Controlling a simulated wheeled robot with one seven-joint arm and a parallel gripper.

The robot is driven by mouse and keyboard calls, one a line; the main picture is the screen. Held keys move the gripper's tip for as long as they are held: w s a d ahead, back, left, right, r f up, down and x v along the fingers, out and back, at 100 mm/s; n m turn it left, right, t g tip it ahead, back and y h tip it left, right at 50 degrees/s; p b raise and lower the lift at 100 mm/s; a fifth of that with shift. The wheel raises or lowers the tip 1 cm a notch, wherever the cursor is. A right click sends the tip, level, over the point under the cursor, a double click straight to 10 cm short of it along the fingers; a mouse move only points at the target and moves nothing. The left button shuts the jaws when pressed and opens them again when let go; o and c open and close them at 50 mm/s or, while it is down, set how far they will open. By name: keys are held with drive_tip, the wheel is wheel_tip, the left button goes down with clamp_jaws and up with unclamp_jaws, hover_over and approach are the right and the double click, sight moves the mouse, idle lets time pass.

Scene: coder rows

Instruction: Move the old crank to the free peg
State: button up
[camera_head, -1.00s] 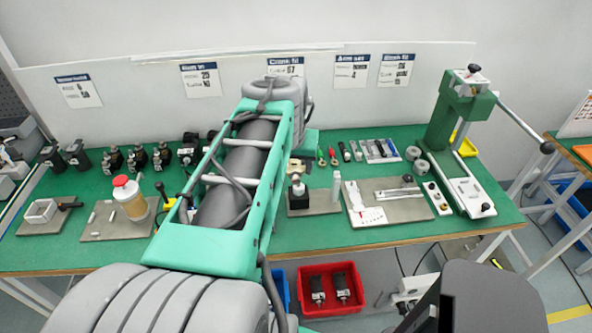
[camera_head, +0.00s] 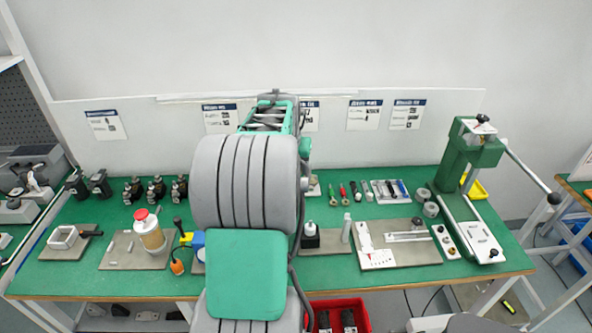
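I cannot pick out the old crank or the free peg with certainty; the parts are small and my arm covers the middle of the bench. A black part with a white top (camera_head: 310,231) stands on a grey mat right of my arm. My gripper does not show; my own arm links hide the area beyond them.
The green bench (camera_head: 120,277) carries several black coder units (camera_head: 155,189) at the back left and a white-bodied bottle with red cap (camera_head: 149,230). A green lever press (camera_head: 470,160) stands at the right. A red bin (camera_head: 340,312) sits below the front edge.

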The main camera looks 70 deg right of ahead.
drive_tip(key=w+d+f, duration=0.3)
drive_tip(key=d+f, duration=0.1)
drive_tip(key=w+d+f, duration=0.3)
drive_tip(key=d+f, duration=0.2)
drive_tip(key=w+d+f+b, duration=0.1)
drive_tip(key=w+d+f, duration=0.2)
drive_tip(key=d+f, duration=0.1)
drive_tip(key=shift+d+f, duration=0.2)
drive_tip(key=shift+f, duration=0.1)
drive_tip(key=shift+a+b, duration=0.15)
drive_tip(key=shift+b, duration=0.15)
idle(0.5)
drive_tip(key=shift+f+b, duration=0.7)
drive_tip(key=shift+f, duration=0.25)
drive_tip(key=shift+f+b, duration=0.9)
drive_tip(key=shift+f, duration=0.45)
